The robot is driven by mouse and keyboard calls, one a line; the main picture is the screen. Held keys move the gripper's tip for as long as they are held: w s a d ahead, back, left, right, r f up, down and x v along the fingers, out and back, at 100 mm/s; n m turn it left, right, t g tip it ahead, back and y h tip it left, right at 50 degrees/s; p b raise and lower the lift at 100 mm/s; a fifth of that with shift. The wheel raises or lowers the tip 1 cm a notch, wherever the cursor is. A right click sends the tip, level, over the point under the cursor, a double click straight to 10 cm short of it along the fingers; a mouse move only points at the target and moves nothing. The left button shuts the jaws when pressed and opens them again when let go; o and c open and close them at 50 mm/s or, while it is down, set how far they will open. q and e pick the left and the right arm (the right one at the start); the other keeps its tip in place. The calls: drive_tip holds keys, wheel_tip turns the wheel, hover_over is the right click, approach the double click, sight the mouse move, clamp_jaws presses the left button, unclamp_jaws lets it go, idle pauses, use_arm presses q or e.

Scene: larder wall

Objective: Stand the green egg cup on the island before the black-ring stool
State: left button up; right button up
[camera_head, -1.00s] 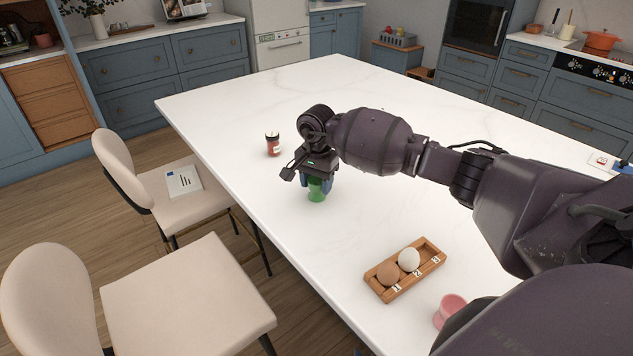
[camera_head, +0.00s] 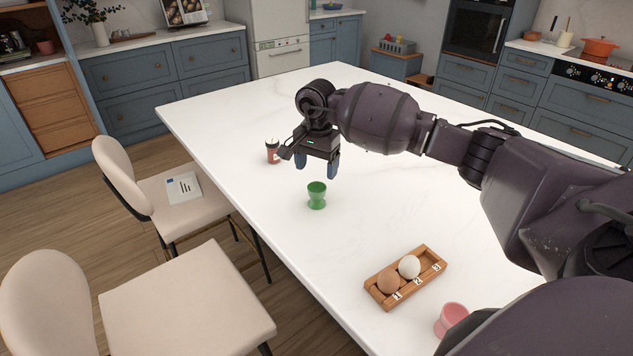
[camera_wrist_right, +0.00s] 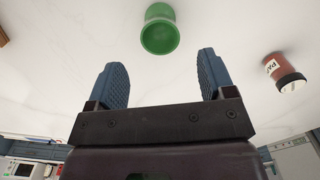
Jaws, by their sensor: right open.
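The green egg cup (camera_head: 317,195) stands upright and empty on the white island top (camera_head: 240,110), near its left edge and level with the far stool. It also shows in the right wrist view (camera_wrist_right: 159,30), just beyond the fingertips. My right gripper (camera_head: 332,172) is open and empty above and behind the cup, apart from it. Its two blue fingers show spread in the right wrist view (camera_wrist_right: 162,75). The far stool (camera_head: 165,190) has a paper or booklet on its seat; the near stool (camera_head: 185,300) has a bare seat. No black ring is clear on either. My left gripper is not seen.
A red jar (camera_head: 272,151) stands behind the cup, close to my right gripper. A wooden tray (camera_head: 418,282) with a brown egg and a white egg lies nearer, with a pink egg cup (camera_head: 451,318) beside it. The island's far part is clear.

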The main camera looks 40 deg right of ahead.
drive_tip(key=shift+r, duration=2.45)
